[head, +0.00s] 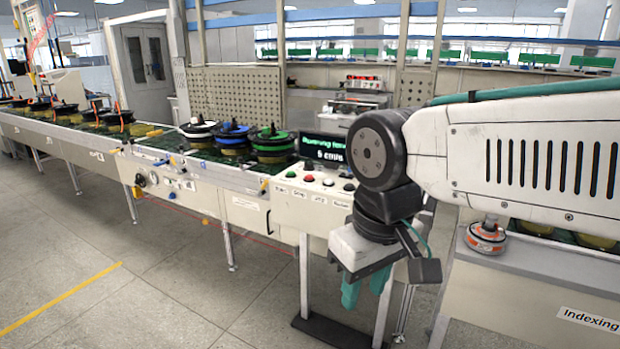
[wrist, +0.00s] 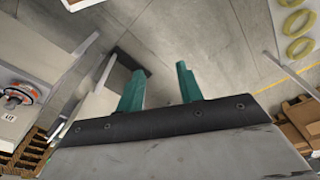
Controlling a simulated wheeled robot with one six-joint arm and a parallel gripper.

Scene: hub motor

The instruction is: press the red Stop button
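Small labels lie below the row, hard to read. My gripper (head: 366,287) hangs to the right of the panel, lower than the buttons, with its teal fingers pointing down. In the wrist view my gripper (wrist: 160,88) has its two fingers apart, with bare floor between them. It is open and empty. I cannot make out the red button in the wrist view.
A lit display (head: 330,150) stands behind the buttons. The conveyor (head: 100,150) runs left, carrying several hub motors, including a blue one (head: 232,137). An orange-and-grey round device (head: 486,238) stands on the right-hand bench. The floor (head: 150,270) in front is clear.

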